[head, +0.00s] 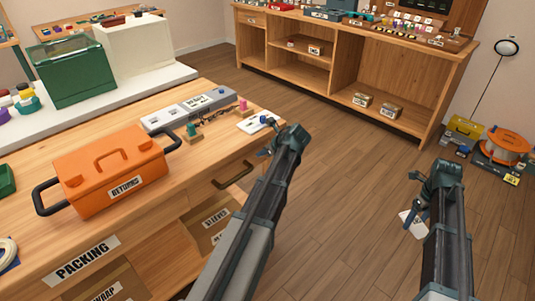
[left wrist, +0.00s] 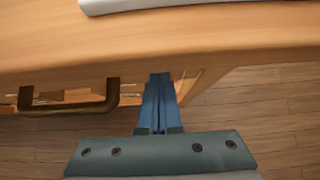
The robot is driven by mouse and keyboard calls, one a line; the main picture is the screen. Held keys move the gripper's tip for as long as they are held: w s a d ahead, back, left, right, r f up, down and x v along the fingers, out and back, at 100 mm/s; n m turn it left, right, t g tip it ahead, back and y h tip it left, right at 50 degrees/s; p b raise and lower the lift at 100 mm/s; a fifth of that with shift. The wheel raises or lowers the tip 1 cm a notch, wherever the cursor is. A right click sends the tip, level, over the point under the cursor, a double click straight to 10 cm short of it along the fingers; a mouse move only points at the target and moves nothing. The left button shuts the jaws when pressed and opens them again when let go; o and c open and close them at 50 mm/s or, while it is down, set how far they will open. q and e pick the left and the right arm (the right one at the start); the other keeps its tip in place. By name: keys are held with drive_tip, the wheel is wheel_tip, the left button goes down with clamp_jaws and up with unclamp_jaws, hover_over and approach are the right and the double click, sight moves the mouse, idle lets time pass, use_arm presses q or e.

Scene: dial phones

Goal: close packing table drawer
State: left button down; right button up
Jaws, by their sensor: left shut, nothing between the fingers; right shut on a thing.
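The packing table (head: 35,245) stands at the left with a PACKING label on its front. Its drawer has a dark bar handle (head: 233,175), which also shows in the left wrist view (left wrist: 70,108). A narrow gap under the tabletop edge in the left wrist view suggests the drawer is slightly open. My left gripper (head: 270,148) is shut and empty at the table's right end; its blue fingers (left wrist: 160,88) point at the drawer front, right of the handle. Contact is unclear. My right gripper (head: 415,193) is shut on a small white tag-like thing (head: 412,222), above the floor.
An orange RETURNS toolbox (head: 110,170) sits on the table. Small parts and a grey box (head: 208,100) lie near its back edge. A wooden shelf bench (head: 345,70) stands behind. An orange reel (head: 503,147) is at the right. The floor between is clear.

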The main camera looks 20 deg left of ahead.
use_arm(q)
drive_tip(key=shift+w+a+r, duration=0.1)
drive_tip(key=shift+w+a, duration=0.05)
drive_tip(key=shift+a, duration=0.1)
